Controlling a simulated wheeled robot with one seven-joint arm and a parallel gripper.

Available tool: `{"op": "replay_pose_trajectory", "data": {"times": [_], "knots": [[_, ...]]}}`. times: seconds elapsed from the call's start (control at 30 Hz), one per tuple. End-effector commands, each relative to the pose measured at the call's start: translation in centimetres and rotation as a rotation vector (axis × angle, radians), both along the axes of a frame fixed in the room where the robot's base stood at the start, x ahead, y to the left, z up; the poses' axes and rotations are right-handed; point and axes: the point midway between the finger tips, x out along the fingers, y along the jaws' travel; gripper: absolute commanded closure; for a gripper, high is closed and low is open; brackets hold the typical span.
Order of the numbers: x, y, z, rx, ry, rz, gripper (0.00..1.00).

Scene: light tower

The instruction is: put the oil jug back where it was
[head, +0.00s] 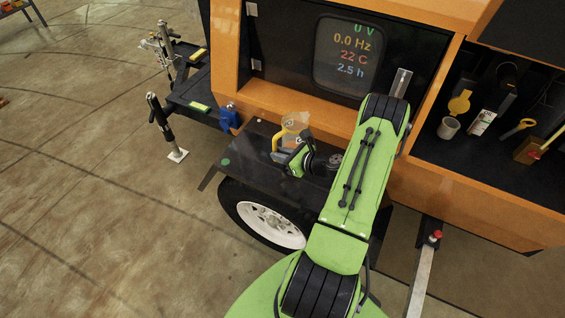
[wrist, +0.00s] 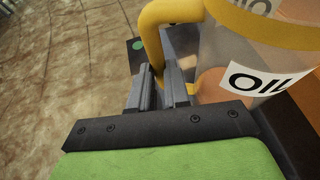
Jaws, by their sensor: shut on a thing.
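The oil jug (head: 297,122) is clear with a yellow handle and band; its OIL label shows in the wrist view (wrist: 258,80). It is over the black fender above the trailer wheel, in front of the orange housing. My gripper (head: 288,152) is shut on the jug's yellow handle. In the wrist view the fingers (wrist: 160,84) close around the lower handle, with the jug body to their right. The jug looks about upright. Its base is partly hidden, so I cannot tell whether it touches the fender.
The black fender (head: 258,140) has a green dot (head: 226,161) at its left. An open compartment (head: 490,148) at right holds a cup (head: 448,128), a yellow funnel (head: 460,102) and other items. A blue object (head: 229,118) is left of the jug. A display panel (head: 348,57) is above.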

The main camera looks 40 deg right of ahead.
Motion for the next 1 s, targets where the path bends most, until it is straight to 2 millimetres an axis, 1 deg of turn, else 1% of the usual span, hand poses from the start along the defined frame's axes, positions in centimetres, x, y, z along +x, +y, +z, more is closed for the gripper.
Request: {"op": "replay_pose_trajectory", "data": {"times": [0.1,0.17,0.37,0.5,0.53,0.6,0.7,0.93,1.0], "knots": [[0.0,0.0,-2.3,0.001,0.000,0.001,1.00],[0.0,0.0,-3.1,0.001,-0.001,0.000,1.00],[0.0,0.0,-3.0,-0.001,-0.001,0.000,1.00],[0.0,0.0,-3.4,-0.001,-0.001,0.000,1.00],[0.0,0.0,-3.5,0.000,0.001,0.001,0.82],[0.0,0.0,-3.4,0.000,0.001,0.001,0.71],[0.0,0.0,-3.4,0.000,0.001,0.001,0.58],[0.0,0.0,-3.3,0.000,0.001,0.001,0.58],[0.0,0.0,-3.0,0.000,0.001,0.001,0.58]]}}
